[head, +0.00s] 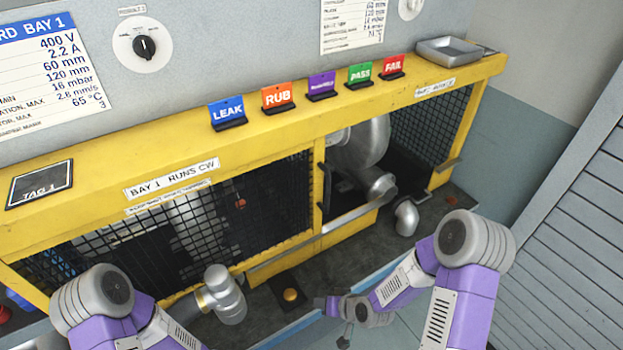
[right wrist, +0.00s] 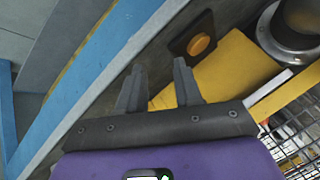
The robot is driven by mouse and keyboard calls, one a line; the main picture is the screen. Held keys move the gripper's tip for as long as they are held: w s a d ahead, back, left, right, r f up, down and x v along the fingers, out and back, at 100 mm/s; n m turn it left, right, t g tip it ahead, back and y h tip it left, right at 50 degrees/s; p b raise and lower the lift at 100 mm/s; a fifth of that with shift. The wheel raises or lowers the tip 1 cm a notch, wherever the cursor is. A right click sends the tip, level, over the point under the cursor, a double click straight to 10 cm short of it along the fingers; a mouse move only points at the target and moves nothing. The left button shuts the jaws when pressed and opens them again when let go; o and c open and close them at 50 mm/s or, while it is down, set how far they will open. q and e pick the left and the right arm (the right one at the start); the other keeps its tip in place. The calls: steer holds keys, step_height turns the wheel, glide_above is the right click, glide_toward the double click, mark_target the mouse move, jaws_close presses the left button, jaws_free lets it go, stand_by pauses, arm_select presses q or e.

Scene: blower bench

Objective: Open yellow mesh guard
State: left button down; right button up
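The yellow-framed mesh guard has a black mesh panel (head: 250,210) at the left front of the bench. A dark upright handle (head: 325,187) is at the right end of this panel. To its right is a gap without mesh, showing the grey blower casing (head: 360,145). My right gripper (head: 325,304) is low in front of the bench, below the handle and apart from it. In the right wrist view its two fingers (right wrist: 157,68) are spread and empty, with part of a yellow panel (right wrist: 228,75) beyond them. My left gripper is out of view.
An amber button (head: 290,295) on a dark plate sits near the front edge; it also shows in the right wrist view (right wrist: 198,45). Silver pipe elbows (head: 224,293) (head: 406,217) stick up from the bench. Coloured tags and a metal tray (head: 449,51) are on the yellow top.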

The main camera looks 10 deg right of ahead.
steer(key=w+d+r+n+t, duration=0.1)
steer(key=w+d+r+t, duration=0.25)
steer(key=r, duration=0.35)
steer(key=w+d+r+n+t, duration=0.15)
steer(key=w+r, duration=0.25)
steer(key=r, duration=0.4)
step_height(320, 180, up, 17)
steer(key=d+n+t+y, duration=0.2)
steer(key=n+t+y, duration=0.2)
steer(key=n, duration=0.2)
steer(key=shift+m, duration=0.25)
steer(key=x, duration=0.8)
steer(key=shift+a+r, duration=0.1)
steer(key=shift+r, duration=0.05)
jaws_close()
